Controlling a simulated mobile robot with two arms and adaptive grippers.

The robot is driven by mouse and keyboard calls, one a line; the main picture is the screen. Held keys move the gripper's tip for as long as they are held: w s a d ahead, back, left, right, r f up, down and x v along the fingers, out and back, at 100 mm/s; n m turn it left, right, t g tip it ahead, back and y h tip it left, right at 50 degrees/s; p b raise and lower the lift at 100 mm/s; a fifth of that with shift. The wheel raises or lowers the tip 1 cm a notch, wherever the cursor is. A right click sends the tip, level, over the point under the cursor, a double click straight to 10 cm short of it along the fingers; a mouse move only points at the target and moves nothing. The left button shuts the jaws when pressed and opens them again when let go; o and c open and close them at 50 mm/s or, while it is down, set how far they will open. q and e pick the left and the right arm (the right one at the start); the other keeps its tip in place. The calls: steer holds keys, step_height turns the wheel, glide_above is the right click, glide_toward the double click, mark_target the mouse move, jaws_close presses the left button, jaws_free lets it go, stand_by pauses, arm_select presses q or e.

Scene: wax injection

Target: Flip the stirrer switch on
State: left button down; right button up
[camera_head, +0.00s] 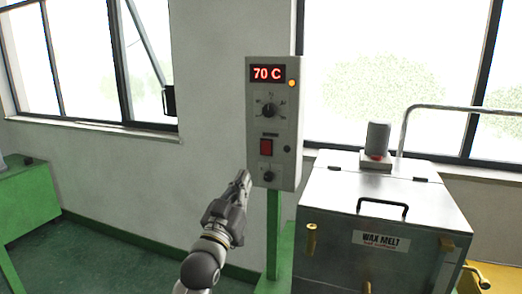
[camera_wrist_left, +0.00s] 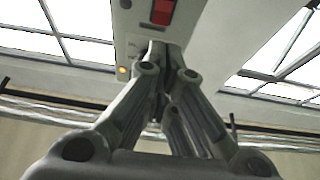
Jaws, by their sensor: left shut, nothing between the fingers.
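A grey control box (camera_head: 274,130) stands on a green post. A red rocker switch (camera_head: 266,147) sits midway down its front, and a small dark toggle or knob (camera_head: 268,176) sits below. I cannot read which one is marked for the stirrer. My left gripper (camera_head: 246,176) is shut and empty, its tips by the lower left edge of the box, left of the small dark control. In the left wrist view, the shut fingers (camera_wrist_left: 166,52) cover part of the box front, with the red rocker (camera_wrist_left: 162,12) just beyond the tips. My right gripper is not in view.
The box has a red "70 C" display (camera_head: 267,74), a lit amber lamp (camera_head: 292,83) and a dial (camera_head: 269,110). A metal wax melt tank (camera_head: 340,208) with handles and a top motor (camera_head: 377,140) stands at right. A green cabinet (camera_head: 30,203) is at left.

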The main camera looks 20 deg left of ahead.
arm_select(q)
steer(key=shift+r, duration=0.15)
steer(key=p, duration=0.4)
glide_toward(266, 148)
steer(key=w+r, duration=0.2)
steer(key=r, duration=0.1)
steer(key=w+r, duration=0.3)
steer(key=shift+w, duration=0.25)
